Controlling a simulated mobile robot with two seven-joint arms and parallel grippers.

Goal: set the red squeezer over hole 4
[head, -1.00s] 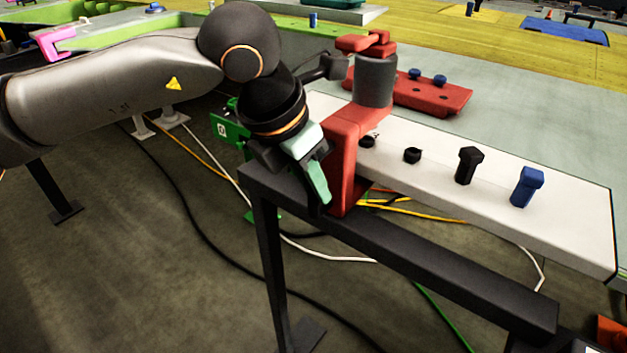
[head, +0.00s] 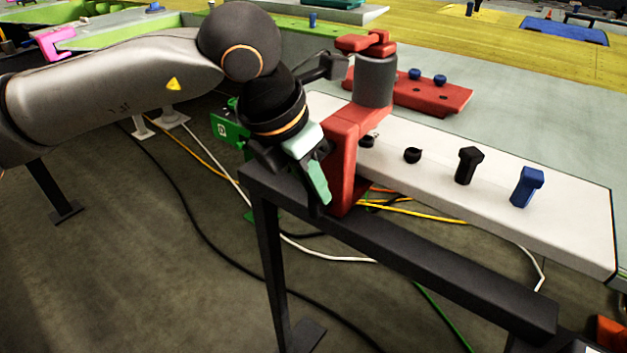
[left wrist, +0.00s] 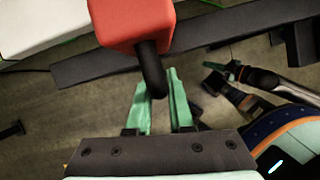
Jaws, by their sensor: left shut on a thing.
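The red squeezer (head: 343,165) is a C-shaped red frame with a grey cylinder (head: 375,82) and a red top piece. It stands upright around the near edge of the white plank, the cylinder above the plank. My left gripper (head: 322,178) is at its near side, shut on it. In the left wrist view the squeezer shows as a red block (left wrist: 130,20) with a black handle at the green fingertips (left wrist: 158,85). A dark hole (head: 367,141) lies close beside the frame; no hole number is readable. My right gripper seems to show small in the left wrist view (left wrist: 232,75).
The white plank (head: 580,225) carries another dark hole fitting (head: 412,155), a black bolt (head: 467,166) and a blue bolt (head: 526,187). A dark rail (head: 430,265) runs along its near side. A red plate (head: 435,97) with blue knobs lies behind. Cables lie on the floor.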

